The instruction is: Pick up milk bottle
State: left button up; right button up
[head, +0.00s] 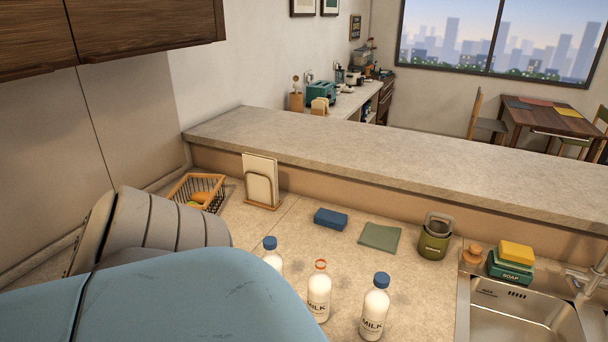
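Three white milk bottles stand upright on the counter in the lower middle of the head view. The right bottle (374,312) has a blue cap and a MILK label. The middle bottle (319,294) has an orange-red cap and the same label. The left bottle (273,258) has a blue cap, and its lower part is hidden behind my own arm. That arm, blue and grey, fills the lower left of the view. Neither of my grippers can be seen.
A sink (523,318) is at the right. A wire basket (197,190) and board rack (261,184) stand at the left. A raised ledge (420,165) runs behind.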

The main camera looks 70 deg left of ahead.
aim_at(320, 282)
jog(key=u, duration=1.9)
jog(key=k+u, duration=0.1)
jog(key=k, duration=0.2)
